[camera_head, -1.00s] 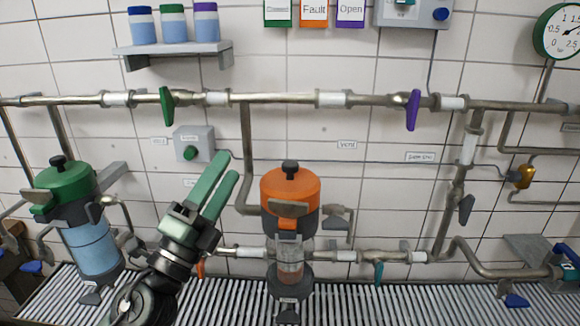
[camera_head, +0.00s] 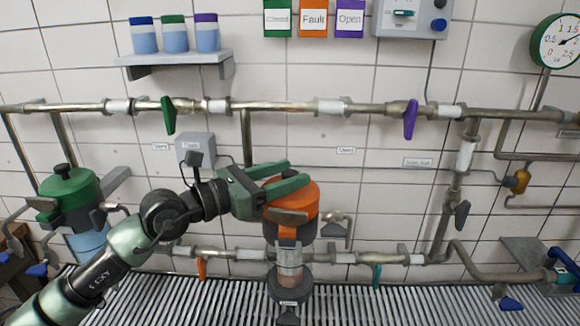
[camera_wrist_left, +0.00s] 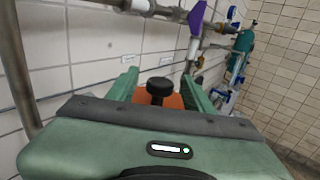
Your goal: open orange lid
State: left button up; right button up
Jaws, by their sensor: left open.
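The orange lid (camera_head: 303,201) sits on top of a clear vessel (camera_head: 289,262) in the middle of the head view. My left gripper (camera_head: 290,183) reaches in from the left and is at the lid's top. Its green fingers are apart. In the head view the knob is hidden by the fingers. I cannot tell whether a finger touches it. My right gripper is not in view.
A green-lidded vessel (camera_head: 70,192) stands at the left. A metal pipe (camera_head: 290,106) with a green valve handle (camera_head: 168,114) and a purple one (camera_head: 411,119) runs along the wall above. A grey box (camera_head: 194,148) is on the wall behind my left wrist. A ribbed grate (camera_head: 400,305) lies below.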

pick_arm(q)
jog(key=shift+w+d, duration=0.2)
jog(key=shift+d, duration=0.15)
grip_shut()
dwell(1.2)
